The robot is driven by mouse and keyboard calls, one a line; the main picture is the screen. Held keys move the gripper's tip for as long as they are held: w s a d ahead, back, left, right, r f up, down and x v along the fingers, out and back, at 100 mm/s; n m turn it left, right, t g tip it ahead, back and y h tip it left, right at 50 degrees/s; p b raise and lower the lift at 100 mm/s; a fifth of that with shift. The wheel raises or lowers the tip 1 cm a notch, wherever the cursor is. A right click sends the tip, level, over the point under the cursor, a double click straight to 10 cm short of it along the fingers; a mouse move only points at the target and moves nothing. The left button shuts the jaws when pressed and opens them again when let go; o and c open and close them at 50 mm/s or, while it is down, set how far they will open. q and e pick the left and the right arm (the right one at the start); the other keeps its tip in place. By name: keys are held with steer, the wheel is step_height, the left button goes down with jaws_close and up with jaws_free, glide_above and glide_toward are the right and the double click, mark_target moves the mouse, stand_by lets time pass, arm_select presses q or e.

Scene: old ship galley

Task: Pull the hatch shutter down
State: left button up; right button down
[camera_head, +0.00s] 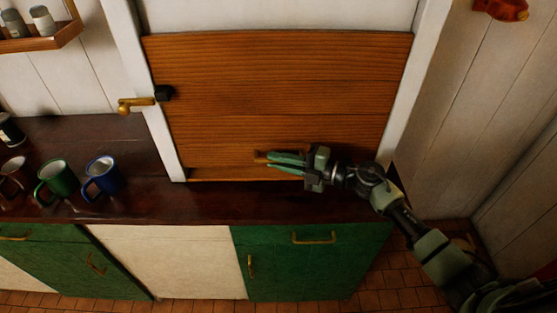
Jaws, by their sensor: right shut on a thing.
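The hatch shutter (270,85) is a panel of brown wooden slats in a white frame above the dark counter. It covers most of the opening, with a pale strip above its top edge. Its lower edge is close to the counter, and I cannot tell whether it touches the sill (215,179). My right gripper (279,160) is at the lower middle of the shutter, its fingers shut on the small wooden shutter handle (260,155). The fingers hide most of the handle. My left gripper is not in view.
A brass latch (137,104) sits on the frame's left post. A blue mug (103,177), a green mug (55,180) and a brown mug (14,174) stand on the counter (210,205) at left. Green and cream cupboards are below. A spice shelf (40,42) hangs upper left.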

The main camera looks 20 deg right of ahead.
steer(key=shift+f, duration=0.15)
step_height(320, 180, down, 5)
steer(key=b, duration=0.3)
steer(key=shift+b, duration=0.3)
steer(key=shift+s+r, duration=0.1)
steer(key=shift+r, duration=0.15)
steer(key=c, duration=1.5)
jaws_free()
steer(key=shift+f, duration=0.15)
